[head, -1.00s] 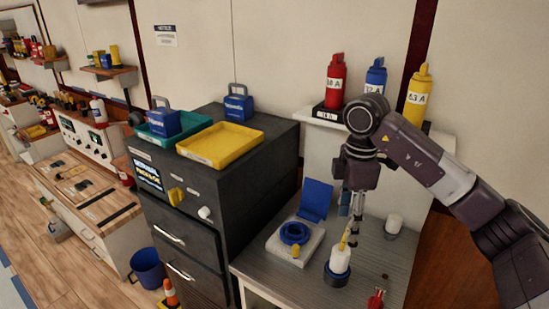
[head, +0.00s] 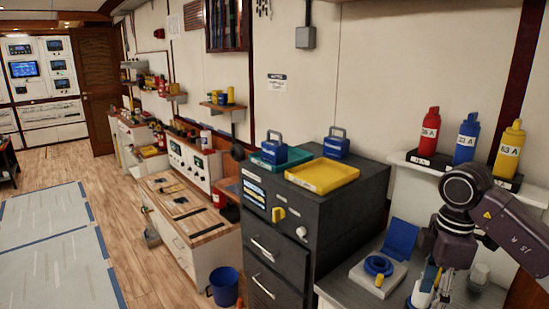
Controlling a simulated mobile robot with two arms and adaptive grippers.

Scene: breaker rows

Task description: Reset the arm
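My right arm comes in from the right edge, and its gripper (head: 438,282) points down over the grey worktable at the lower right. The fingers are small and partly merge with the things behind them, so I cannot tell whether they are open or shut. A white cylinder with a yellow stick (head: 421,294) stands just beside and below the fingers, cut by the lower frame edge. I cannot tell whether they touch. My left gripper is not in view.
A blue ring on a pale block (head: 378,265) sits left of the gripper. A dark cabinet (head: 305,215) carries a yellow tray (head: 322,177) and blue padlocks. Red, blue and yellow bottles (head: 466,138) stand on the shelf behind my arm.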

